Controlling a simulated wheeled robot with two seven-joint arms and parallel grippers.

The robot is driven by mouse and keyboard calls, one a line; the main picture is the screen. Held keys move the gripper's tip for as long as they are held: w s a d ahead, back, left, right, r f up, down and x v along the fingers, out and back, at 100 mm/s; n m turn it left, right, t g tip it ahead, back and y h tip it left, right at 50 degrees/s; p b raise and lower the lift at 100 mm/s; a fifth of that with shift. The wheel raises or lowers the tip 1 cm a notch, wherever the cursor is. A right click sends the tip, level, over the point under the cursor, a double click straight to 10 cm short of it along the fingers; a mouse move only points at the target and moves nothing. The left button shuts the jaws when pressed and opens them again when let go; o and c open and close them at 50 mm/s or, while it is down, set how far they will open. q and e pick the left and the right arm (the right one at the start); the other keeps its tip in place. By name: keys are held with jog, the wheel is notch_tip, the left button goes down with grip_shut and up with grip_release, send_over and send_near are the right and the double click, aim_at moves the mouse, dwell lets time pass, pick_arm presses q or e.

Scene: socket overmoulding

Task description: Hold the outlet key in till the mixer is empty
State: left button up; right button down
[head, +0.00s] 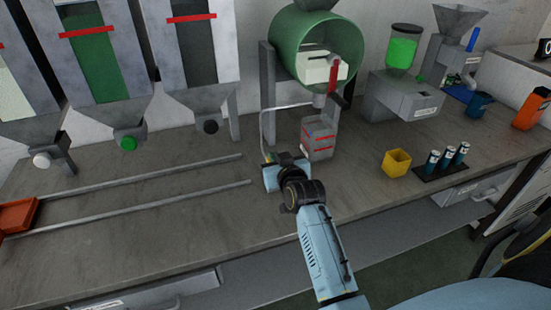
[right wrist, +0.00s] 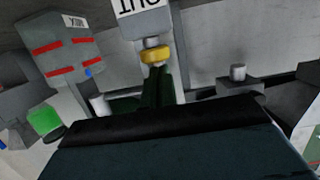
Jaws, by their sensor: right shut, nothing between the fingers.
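The mixer is a green drum (head: 290,48) on a grey stand at the back centre, with a pale box and red lever (head: 334,75) at its front. A grey box with red lines (head: 318,140) stands below its outlet and shows in the right wrist view (right wrist: 62,62). My right gripper (head: 271,172) is low, left of that box. In the right wrist view its shut, empty fingers (right wrist: 158,72) reach a yellow ring (right wrist: 157,57) below an upside-down "OUT" label (right wrist: 142,6). They look touching; how far the key is in, I cannot tell. The mixer's contents are hidden. My left gripper is out of view.
Hoppers (head: 98,60) stand at the left above two rails (head: 140,205) and an orange tray (head: 17,214). A yellow cup (head: 396,163) and a rack of several vials (head: 446,165) are on the right. A green-topped feeder (head: 402,88) stands behind. The front middle bench is bare.

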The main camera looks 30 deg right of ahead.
notch_tip(320, 180, down, 3)
jog(key=shift+s+r, duration=0.15)
jog(key=shift+f, duration=0.2)
dwell(1.3)
dwell(2.8)
notch_tip(320, 180, up, 6)
jog(key=p, duration=0.5)
jog(key=v, duration=0.9)
jog(key=shift+s+p, duration=0.35)
jog(key=shift+a+f, duration=0.1)
jog(key=shift+f, duration=0.05)
dwell(0.8)
